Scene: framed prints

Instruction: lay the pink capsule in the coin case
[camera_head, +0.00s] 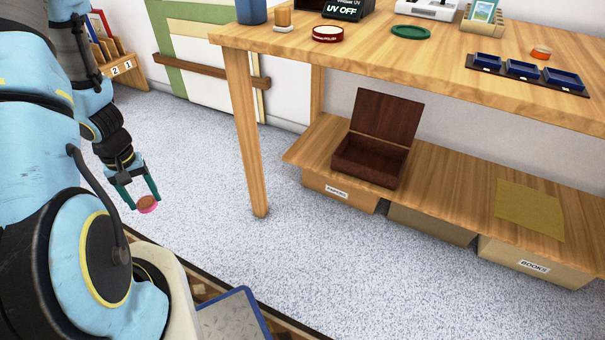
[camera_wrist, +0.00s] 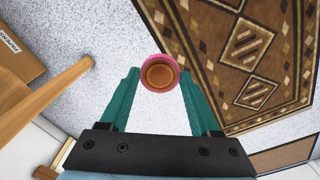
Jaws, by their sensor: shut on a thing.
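The pink capsule (camera_head: 148,208) is a small round piece with a copper-brown disc inside. It sits between the teal fingertips of my gripper (camera_head: 142,200), held above the floor at the left. In the wrist view the capsule (camera_wrist: 159,86) shows its pink rim and brown centre, between the tips of my gripper (camera_wrist: 159,76). An open dark brown wooden box (camera_head: 369,163) with its lid raised stands on the lower shelf, well to the right of my gripper. It looks like the coin case; its inside appears empty. The capsule and box are far apart.
The wooden table (camera_head: 420,65) has a leg (camera_head: 246,140) between my gripper and the box. The tabletop overhangs the lower shelf (camera_head: 450,185). A tray with blue compartments (camera_head: 525,75) is on top. An olive mat (camera_head: 530,210) lies right of the box. Speckled floor is open ahead.

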